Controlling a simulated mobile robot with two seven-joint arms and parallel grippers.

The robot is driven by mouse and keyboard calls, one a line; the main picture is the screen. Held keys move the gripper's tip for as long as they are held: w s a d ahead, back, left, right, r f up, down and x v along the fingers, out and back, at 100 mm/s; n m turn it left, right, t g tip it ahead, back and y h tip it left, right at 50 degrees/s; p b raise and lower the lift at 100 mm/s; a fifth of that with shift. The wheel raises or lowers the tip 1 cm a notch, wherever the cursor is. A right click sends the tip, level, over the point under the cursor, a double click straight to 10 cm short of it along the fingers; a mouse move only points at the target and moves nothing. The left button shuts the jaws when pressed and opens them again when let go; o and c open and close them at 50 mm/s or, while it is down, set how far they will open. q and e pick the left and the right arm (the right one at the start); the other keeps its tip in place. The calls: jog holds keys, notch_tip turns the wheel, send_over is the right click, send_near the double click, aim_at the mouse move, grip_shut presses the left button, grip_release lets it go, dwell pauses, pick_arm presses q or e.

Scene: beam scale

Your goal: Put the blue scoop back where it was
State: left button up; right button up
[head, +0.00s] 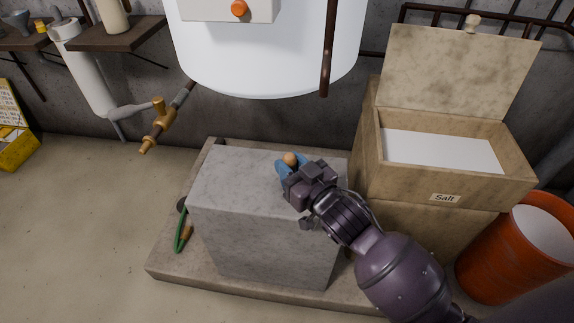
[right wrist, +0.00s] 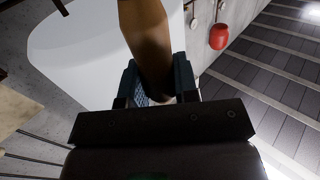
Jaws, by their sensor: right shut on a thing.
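The blue scoop (head: 281,171) shows in the head view at the top of the grey stone block (head: 240,182), mostly hidden by my right gripper (head: 292,174). The round end of its wooden handle (head: 290,158) sticks out past the fingers. In the right wrist view, my right gripper (right wrist: 157,88) is shut on the brown wooden handle (right wrist: 148,42), which stands between the two fingers. I cannot tell whether the scoop touches the block or is held just above it. My left gripper is not in view.
An open wooden salt box (head: 445,185) with a raised lid stands right of the block. An orange bucket (head: 505,255) is at the lower right. A white tank (head: 265,50) hangs above, with a brass tap (head: 160,118) to the left. The block's left top is clear.

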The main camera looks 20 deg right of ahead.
jog(key=shift+r, duration=0.1)
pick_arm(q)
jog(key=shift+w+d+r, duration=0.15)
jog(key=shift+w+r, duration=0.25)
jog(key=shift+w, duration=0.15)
pick_arm(e)
jog(key=shift+f, duration=0.2)
jog(key=o, duration=0.7)
jog(key=shift+o, duration=1.4)
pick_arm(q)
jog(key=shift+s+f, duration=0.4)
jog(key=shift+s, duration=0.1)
pick_arm(e)
jog(key=shift+r, duration=0.1)
jog(key=shift+s+d+r, duration=0.1)
jog(key=shift+s+d, duration=0.05)
jog(key=shift+s, duration=0.35)
pick_arm(q)
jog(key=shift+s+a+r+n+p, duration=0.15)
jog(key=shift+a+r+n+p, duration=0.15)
jog(key=shift+p, duration=0.8)
pick_arm(e)
jog(key=s+d, duration=0.2)
jog(key=s, duration=0.8)
jog(key=shift+s, duration=0.4)
